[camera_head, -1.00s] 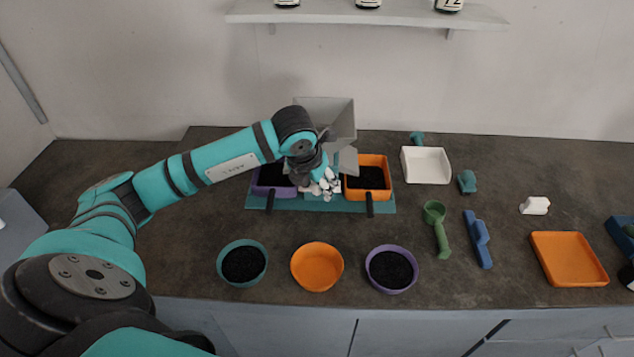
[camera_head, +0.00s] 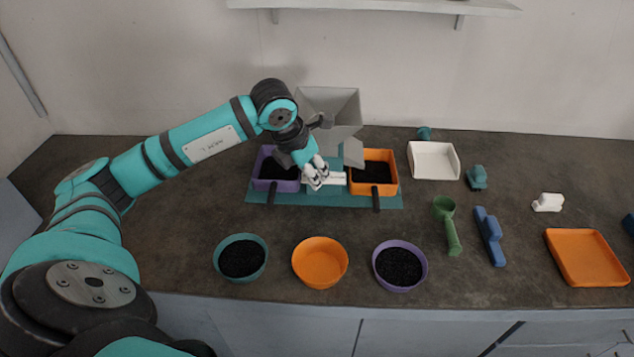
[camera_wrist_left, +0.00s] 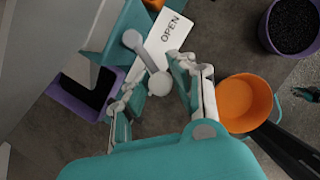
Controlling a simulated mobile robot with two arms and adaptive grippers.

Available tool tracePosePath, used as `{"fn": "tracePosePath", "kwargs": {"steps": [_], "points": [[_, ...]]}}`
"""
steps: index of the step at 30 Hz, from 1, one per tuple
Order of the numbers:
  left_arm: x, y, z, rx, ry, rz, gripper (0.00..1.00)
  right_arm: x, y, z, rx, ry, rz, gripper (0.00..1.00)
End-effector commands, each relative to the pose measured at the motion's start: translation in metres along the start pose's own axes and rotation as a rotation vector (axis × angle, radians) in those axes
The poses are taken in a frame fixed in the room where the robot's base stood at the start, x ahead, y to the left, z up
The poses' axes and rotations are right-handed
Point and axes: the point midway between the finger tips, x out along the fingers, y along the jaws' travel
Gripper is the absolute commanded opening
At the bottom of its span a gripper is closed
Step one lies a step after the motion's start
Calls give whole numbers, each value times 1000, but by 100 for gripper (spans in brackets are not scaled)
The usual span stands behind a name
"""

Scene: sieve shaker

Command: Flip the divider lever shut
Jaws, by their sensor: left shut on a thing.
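The grey sieve shaker hopper (camera_head: 335,108) stands at the back of a teal base (camera_head: 350,201). A white label (camera_head: 337,179) lies in front of it and reads OPEN in the wrist view (camera_wrist_left: 168,38). The grey divider lever (camera_wrist_left: 142,53) with a round knob shows in the left wrist view, beside the label. My left gripper (camera_head: 317,180) is low in front of the hopper, between the two trays. The lever is hidden by the gripper in the head view. My right gripper is out of view.
A purple tray (camera_head: 265,184) and an orange tray (camera_head: 394,188) with black grains flank the gripper. Teal (camera_head: 221,273), orange (camera_head: 320,278) and purple (camera_head: 400,286) bowls stand in front. A green scoop (camera_head: 449,230) and blue tool (camera_head: 489,236) lie to the right.

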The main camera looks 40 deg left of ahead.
Motion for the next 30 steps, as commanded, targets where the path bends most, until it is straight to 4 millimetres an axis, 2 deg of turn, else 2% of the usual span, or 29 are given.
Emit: {"fn": "tracePosePath", "kwargs": {"steps": [9, 10, 15, 24, 26, 30], "points": [[-2, 1, 0, 13, -1, -5, 0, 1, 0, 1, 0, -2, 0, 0], [-2, 1, 0, 12, -1, -5, 24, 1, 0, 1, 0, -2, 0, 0], [-1, 1, 0, 12, -1, -5, 45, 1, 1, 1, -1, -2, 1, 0], [-3, 1, 0, 12, -1, -5, 45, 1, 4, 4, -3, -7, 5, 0], [-8, 1, 1, 11, -2, -4, 45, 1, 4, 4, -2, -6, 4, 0], [-31, 2, 1, 12, -4, -2, 45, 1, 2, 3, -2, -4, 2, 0]]}}
